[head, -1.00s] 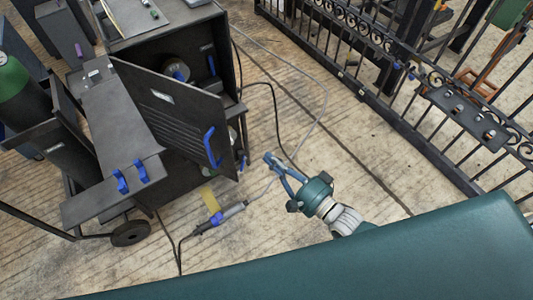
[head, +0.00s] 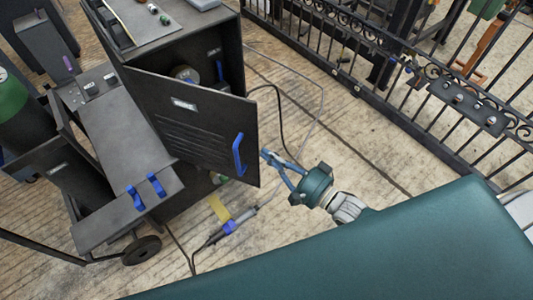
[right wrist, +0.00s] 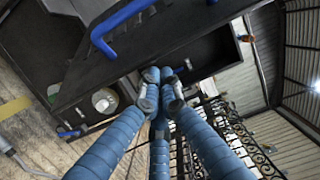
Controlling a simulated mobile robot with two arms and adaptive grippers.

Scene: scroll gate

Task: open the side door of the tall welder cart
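The tall dark welder cart (head: 185,25) stands at the upper left in the head view. Its side door (head: 180,105) is hinged at the left and stands partly open, showing the inside behind it. A blue handle (head: 238,155) is near the door's free edge and also crosses the top of the right wrist view (right wrist: 122,22). My right gripper (head: 267,154) has its fingertips together, just right of that free edge. In the right wrist view the fingertips (right wrist: 162,82) overlap the door's edge; I cannot tell if they touch it. My left gripper is not seen.
A lower cart (head: 120,130) with blue latches and a green cylinder (head: 10,100) are at left. A torch (head: 230,226) and cables lie on the floor below the door. An iron fence (head: 350,75) runs along the right. Floor between is mostly clear.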

